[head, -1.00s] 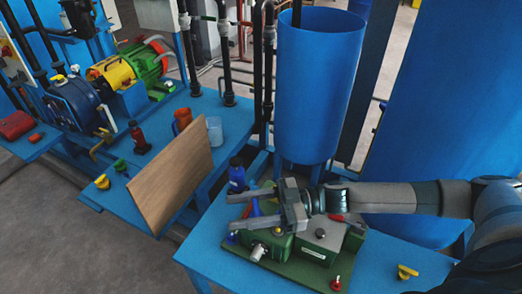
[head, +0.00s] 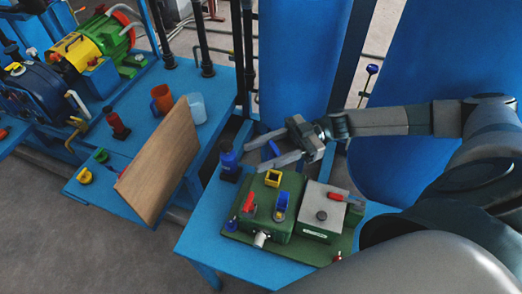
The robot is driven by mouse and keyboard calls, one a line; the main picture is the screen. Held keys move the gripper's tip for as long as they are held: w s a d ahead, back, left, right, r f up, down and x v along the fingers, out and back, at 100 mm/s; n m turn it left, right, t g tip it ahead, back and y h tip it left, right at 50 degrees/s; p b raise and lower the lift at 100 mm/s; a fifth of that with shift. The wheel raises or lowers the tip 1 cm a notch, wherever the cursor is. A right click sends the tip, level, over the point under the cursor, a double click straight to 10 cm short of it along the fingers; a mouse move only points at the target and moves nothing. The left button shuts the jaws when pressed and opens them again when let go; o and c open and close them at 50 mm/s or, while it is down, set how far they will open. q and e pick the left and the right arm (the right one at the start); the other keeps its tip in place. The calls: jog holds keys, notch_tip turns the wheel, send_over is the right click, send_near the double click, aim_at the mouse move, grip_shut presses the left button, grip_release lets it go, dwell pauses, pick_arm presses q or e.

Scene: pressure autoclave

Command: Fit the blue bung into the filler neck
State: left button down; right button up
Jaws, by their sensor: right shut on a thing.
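My right gripper (head: 257,158) reaches in from the right and is shut on a small blue piece, apparently the blue bung (head: 270,150). It holds the bung above the back of the blue bench, behind the green unit (head: 262,222). The bung is partly hidden by the fingers, so its tilt is hard to tell. On the green unit stand a yellow square collar (head: 273,178), a red lever (head: 249,202) and a blue fitting (head: 281,203). I cannot tell for sure which of these is the filler neck. My left gripper is not in view.
A blue bottle (head: 228,160) stands at the bench's back left. A grey box (head: 321,212) with a red handle sits right of the green unit. Large blue tanks (head: 300,70) rise behind.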

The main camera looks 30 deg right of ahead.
jog(key=shift+w, duration=0.1)
notch_tip(320, 180, down, 6)
jog(key=b, duration=0.3)
dwell(0.6)
jog(key=shift+r, duration=0.1)
dwell(2.1)
jog(key=shift+d+f+b, duration=0.1)
jog(key=shift+f+b, duration=0.95)
jog(key=shift+f, duration=1)
jog(key=o, duration=1.2)
jog(key=shift+c, duration=0.2)
